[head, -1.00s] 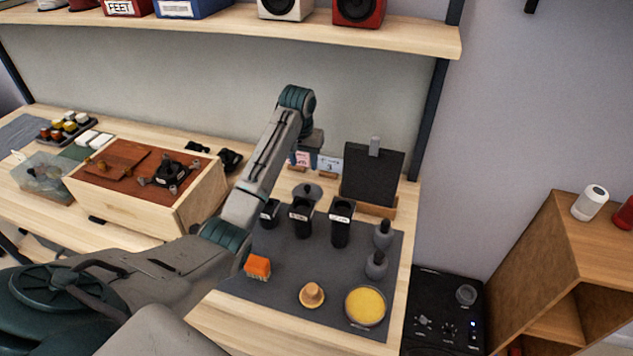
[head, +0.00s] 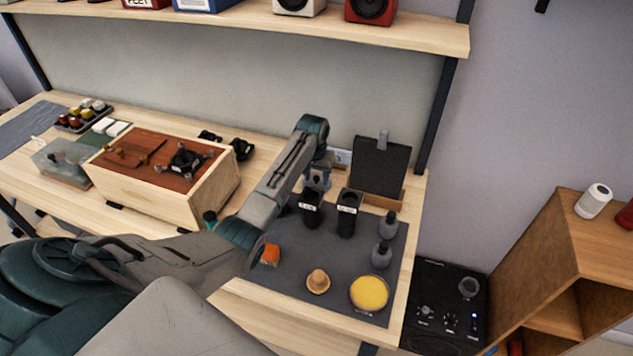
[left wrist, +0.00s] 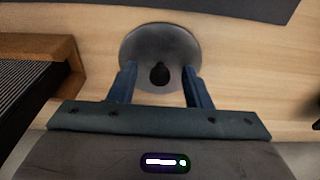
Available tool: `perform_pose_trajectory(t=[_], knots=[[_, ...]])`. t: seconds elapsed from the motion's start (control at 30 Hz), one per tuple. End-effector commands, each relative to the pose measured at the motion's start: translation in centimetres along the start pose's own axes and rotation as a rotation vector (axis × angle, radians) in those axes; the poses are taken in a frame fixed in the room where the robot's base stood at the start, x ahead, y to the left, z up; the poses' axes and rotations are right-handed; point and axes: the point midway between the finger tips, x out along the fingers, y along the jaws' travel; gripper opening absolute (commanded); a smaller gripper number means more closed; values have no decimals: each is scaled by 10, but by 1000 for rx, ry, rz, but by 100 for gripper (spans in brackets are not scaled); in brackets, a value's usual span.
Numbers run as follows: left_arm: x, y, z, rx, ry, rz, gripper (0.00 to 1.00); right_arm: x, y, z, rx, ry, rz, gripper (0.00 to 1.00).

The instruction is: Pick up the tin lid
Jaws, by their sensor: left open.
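The tin lid (left wrist: 161,45) is a grey round disc with a small dark knob at its centre. It lies on bare wood in the left wrist view. My left gripper is open, and its two blue fingers (left wrist: 159,69) overlap the lid's near edge in the picture, one on each side of the knob. I cannot tell whether they touch the lid. In the head view my left gripper (head: 318,180) is at the back of the dark mat, behind the black canisters, and the lid is hidden by it. My right gripper is not in view.
Two black canisters (head: 347,215) stand in front of the gripper. A dark board on a wooden stand (head: 380,168) is just right of it. Grey bottles (head: 388,225), a yellow-filled dish (head: 369,293) and an orange block lie on the mat (head: 330,258). A wooden box (head: 160,185) is left.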

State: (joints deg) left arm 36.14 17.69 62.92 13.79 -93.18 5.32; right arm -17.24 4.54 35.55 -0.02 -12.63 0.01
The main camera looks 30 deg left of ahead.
Motion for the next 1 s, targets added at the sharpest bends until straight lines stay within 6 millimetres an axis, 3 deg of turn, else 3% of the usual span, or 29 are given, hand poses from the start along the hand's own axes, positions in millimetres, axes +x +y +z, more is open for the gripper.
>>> perform_pose_trajectory(t=[0.1, 0.3, 0.67, 1.0], knots=[[0, 0, 0, 0, 0, 0, 41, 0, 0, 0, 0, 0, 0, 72], [0, 0, 0, 0, 0, 0, 1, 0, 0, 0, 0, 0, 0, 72], [-6, 0, -2, -1, 2, 0, 0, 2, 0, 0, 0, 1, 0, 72], [-68, 0, -10, 0, 5, 0, 0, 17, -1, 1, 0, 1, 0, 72]])
